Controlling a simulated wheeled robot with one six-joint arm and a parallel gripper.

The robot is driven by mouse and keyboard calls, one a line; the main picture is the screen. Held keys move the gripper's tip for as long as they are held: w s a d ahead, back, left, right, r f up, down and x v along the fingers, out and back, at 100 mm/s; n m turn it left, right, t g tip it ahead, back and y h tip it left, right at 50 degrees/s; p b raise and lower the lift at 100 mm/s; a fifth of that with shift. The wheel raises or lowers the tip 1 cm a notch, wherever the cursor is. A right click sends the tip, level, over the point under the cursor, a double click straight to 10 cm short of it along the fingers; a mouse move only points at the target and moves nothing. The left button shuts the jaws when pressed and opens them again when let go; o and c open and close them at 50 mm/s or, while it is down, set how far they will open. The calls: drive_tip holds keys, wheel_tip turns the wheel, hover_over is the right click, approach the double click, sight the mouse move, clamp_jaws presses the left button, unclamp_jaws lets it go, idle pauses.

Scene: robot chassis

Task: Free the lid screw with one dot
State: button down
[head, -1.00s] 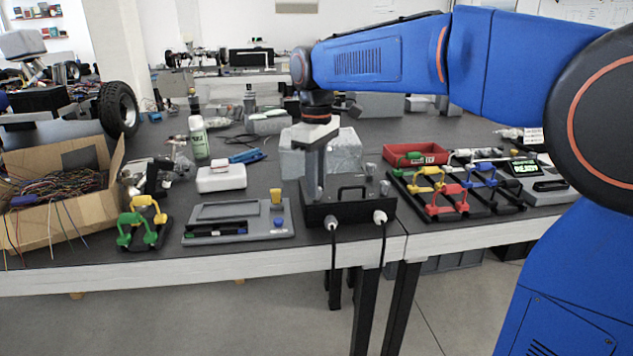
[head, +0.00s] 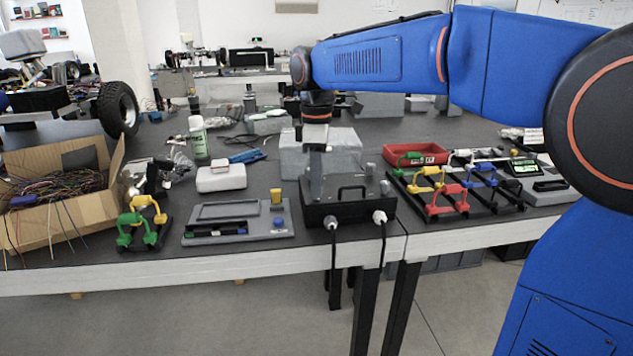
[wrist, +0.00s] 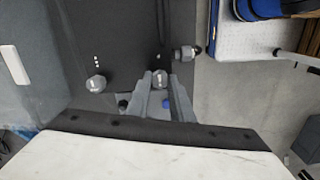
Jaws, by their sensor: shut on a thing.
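The black box (head: 350,214) with a lid and a handle (head: 352,188) stands at the front edge of the table. My gripper (head: 315,190) points straight down over the left part of its lid. In the wrist view, my gripper (wrist: 161,80) is shut on a grey screw head (wrist: 160,79) between its fingertips. One small light dot seems to show on the lid beside this screw. Another grey screw (wrist: 97,84) stands apart on the lid, with several dots beside it. In the head view, more grey screw heads (head: 385,187) show at the lid's right side.
Two cable plugs (head: 331,222) stick out of the box's front. A grey tray (head: 212,238) lies to the left, and a rack with coloured handles (head: 452,200) to the right. A pale grey block (head: 342,148) stands close behind my gripper.

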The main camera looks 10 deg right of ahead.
drive_tip(key=c, duration=1.6)
unclamp_jaws()
drive_tip(key=shift+o, duration=0.2)
wheel_tip(320, 180, up, 17)
drive_tip(key=shift+r, duration=0.2)
drive_tip(key=s+d+f+m+t, duration=0.1)
drive_tip(key=s+d+f+m, duration=0.4)
drive_tip(key=s+f, duration=0.4)
drive_tip(key=s+d+f+m+t, duration=0.2)
drive_tip(key=s+d+f+m, duration=0.3)
drive_tip(key=s+d+f, duration=0.2)
drive_tip(key=s+d+f+m+t, duration=0.1)
drive_tip(key=s+d+f+m, duration=0.4)
drive_tip(key=s+f, duration=0.6)
wheel_tip(320, 180, down, 4)
drive_tip(key=shift+d+f+t, duration=0.1)
drive_tip(key=shift+d+t, duration=0.3)
drive_tip(key=shift+d, duration=0.1)
